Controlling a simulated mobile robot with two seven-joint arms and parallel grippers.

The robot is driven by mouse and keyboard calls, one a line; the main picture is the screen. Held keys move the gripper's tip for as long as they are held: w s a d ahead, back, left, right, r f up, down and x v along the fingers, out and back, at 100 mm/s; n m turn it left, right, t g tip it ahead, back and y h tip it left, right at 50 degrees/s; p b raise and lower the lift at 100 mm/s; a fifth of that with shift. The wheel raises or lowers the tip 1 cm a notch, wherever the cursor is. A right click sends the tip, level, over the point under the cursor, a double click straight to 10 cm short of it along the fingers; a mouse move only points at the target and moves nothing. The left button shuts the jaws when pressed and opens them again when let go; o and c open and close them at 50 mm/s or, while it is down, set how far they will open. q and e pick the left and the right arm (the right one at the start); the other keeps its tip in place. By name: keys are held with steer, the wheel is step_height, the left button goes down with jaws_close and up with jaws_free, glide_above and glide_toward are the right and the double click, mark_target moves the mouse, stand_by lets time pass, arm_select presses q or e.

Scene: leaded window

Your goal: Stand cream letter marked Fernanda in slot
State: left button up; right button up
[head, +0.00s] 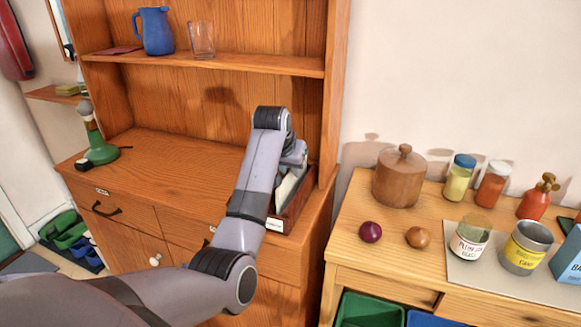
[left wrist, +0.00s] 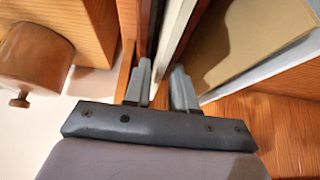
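A dark wooden letter rack (head: 298,205) stands at the right end of the dresser top, partly hidden by my left arm. My left gripper (head: 296,158) is down at the rack. In the left wrist view its two fingers (left wrist: 161,80) stand apart, with a gap between them. A cream letter (left wrist: 177,35) stands on edge beside a dark divider, its near end running down between the fingers; I see no firm contact. No name is readable on it. A tan envelope (left wrist: 245,40) and a white one (left wrist: 265,68) are to its right. My right gripper is out of view.
A dresser shelf (head: 225,62) with a blue jug (head: 154,32) and a glass (head: 201,40) is above. The dresser's right side panel (head: 335,90) is close to the gripper. A side table holds a wooden pot (head: 400,178), jars and cans. The dresser top's middle (head: 180,165) is clear.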

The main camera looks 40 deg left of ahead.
arm_select(q)
steer(key=shift+o, duration=0.7)
steer(key=shift+r, duration=0.1)
steer(key=v, duration=0.7)
steer(key=shift+s, duration=0.1)
